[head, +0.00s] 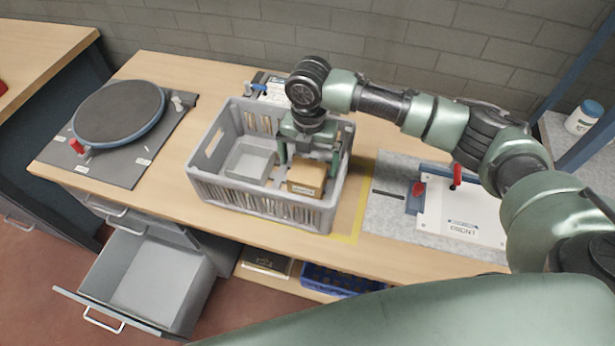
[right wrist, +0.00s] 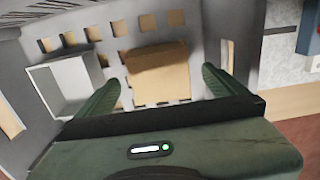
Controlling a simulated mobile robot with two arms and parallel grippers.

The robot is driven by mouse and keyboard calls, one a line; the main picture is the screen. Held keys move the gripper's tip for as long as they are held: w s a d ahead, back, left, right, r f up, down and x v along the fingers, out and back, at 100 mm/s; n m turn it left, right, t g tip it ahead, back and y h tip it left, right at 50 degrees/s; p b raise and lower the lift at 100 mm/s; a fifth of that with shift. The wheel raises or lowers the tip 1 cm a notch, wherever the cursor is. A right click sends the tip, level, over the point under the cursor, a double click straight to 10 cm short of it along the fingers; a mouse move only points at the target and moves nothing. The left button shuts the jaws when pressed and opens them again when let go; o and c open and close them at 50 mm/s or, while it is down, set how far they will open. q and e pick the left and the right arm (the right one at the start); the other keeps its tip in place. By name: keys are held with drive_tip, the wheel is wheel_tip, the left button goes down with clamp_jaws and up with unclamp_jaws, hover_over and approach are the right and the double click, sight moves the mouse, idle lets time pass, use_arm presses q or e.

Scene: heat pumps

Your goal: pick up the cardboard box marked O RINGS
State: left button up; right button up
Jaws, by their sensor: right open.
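A small brown cardboard box (head: 306,178) sits inside the grey slatted crate (head: 265,207), toward its right end. A label shows on its front face, too small to read. My right gripper (head: 308,162) is down inside the crate, just behind and above the box in the head view. In the right wrist view the box (right wrist: 157,72) lies between and beyond the two green fingertips (right wrist: 160,82), with gaps on both sides. The gripper is open and empty. My left gripper is not in view.
A clear-grey open bin (head: 250,162) stands in the crate left of the box. A round turntable (head: 119,112) is at the left of the bench. A white plate with red clamps (head: 460,215) lies at the right. A drawer (head: 150,275) hangs open below.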

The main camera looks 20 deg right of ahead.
sight(307, 171)
drive_tip(key=shift+s+a+f+p, duration=0.1)
drive_tip(key=shift+f+p, duration=0.2)
drive_tip(key=shift+f, duration=1)
drive_tip(key=shift+s+a+f+p, duration=0.1)
drive_tip(key=shift+f+p, duration=0.2)
drive_tip(key=shift+f, duration=1)
drive_tip(key=c, duration=1.5)
drive_tip(key=shift+r, duration=0.1)
drive_tip(key=shift+c, duration=0.2)
